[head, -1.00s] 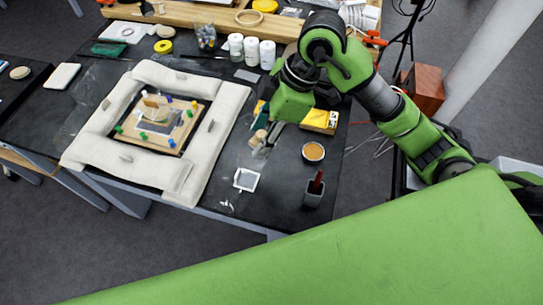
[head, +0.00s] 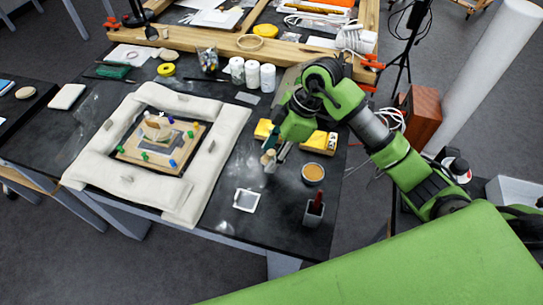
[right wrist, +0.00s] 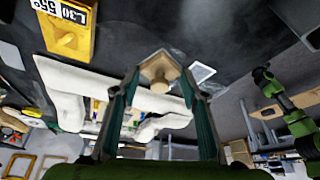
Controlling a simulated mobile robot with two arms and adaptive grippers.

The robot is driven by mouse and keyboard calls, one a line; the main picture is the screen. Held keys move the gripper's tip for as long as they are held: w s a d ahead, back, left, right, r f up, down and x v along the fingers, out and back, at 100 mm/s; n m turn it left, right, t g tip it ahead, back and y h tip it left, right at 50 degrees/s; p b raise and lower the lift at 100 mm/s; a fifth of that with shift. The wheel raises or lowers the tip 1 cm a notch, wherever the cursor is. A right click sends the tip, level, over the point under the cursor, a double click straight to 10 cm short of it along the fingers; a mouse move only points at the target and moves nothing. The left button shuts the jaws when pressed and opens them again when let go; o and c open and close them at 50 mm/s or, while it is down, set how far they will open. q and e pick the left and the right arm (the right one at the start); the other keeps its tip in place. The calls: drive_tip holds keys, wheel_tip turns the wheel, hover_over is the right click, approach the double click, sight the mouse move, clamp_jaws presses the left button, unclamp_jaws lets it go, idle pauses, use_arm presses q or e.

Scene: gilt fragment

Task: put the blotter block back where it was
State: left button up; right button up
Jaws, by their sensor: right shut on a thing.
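The blotter block, a small pale wooden block with a knob, is in my right gripper (head: 272,154). In the right wrist view the block (right wrist: 158,68) sits at the fingertips, its knob between the two fingers and its flat square part beyond them. In the head view the block (head: 267,158) is small and partly covered by the gripper, over the dark table right of the padded frame. I cannot tell its exact height above the table. At the right of the wrist view, a green and dark arm end (right wrist: 264,78) appears to be my left gripper; its fingers are unclear.
White padded bags (head: 217,150) surround a wooden board (head: 150,154) with coloured pegs. A white-edged tile (head: 246,200), a round amber cup (head: 313,173) and a dark holder (head: 314,212) stand near. Yellow blocks (head: 320,142) lie behind. Dark table is bare around the tile.

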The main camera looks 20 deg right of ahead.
drive_tip(key=shift+w+d+f, duration=0.25)
drive_tip(key=shift+w+f, duration=0.6)
drive_tip(key=shift+f, duration=0.3)
wheel_tip(320, 180, down, 2)
drive_tip(key=shift+s+f+p, duration=0.1)
drive_tip(key=shift+f+p, duration=0.1)
drive_tip(key=shift+p, duration=0.6)
drive_tip(key=shift+f, duration=0.25)
drive_tip(key=shift+f, duration=0.1)
drive_tip(key=shift+f, duration=0.1)
drive_tip(key=o, duration=1)
